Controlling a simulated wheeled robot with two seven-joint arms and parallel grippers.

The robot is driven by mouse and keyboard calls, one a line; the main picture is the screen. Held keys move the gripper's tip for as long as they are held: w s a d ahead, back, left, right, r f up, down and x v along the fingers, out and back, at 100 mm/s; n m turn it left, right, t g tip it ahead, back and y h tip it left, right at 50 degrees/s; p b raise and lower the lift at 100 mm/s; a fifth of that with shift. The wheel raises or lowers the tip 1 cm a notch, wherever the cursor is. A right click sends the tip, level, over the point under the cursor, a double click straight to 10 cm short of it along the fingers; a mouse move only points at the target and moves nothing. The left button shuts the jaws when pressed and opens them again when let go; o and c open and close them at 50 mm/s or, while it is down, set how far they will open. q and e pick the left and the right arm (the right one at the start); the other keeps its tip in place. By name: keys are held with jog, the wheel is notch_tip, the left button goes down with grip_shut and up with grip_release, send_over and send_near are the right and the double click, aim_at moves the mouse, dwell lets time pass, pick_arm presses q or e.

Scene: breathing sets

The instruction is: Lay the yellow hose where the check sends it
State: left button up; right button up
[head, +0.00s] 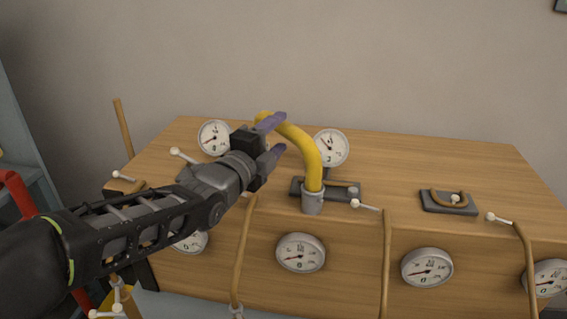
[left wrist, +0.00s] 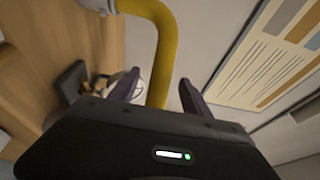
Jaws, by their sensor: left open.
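The yellow hose (head: 308,152) rises from a grey metal collar (head: 313,202) on the wooden bench and bends over to the left at its top. My left gripper (head: 276,138) is open at the hose's bent upper end, with its purple fingers near it. In the left wrist view the hose (left wrist: 166,55) passes between the two open fingers (left wrist: 158,92); I cannot tell whether either finger touches it. The far end of the hose is partly hidden behind the gripper. My right gripper is not in view.
The wooden bench (head: 455,160) carries upright gauges (head: 331,147), a dark bracket (head: 449,202) and several white-knobbed levers. More gauges (head: 301,252) and thin brown tubes (head: 386,265) line its front. A printed poster (left wrist: 275,60) shows in the left wrist view. The bench's back right is clear.

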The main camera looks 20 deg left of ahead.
pick_arm(q)
jog(key=shift+w, duration=0.65)
jog(key=shift+w, duration=0.2)
jog(key=w+p, duration=0.2)
jog(key=w, duration=0.2)
jog(key=shift+w+r, duration=0.1)
jog(key=shift+w, duration=0.25)
jog(key=shift+d, duration=0.1)
jog(key=shift+c, duration=0.6)
grip_shut()
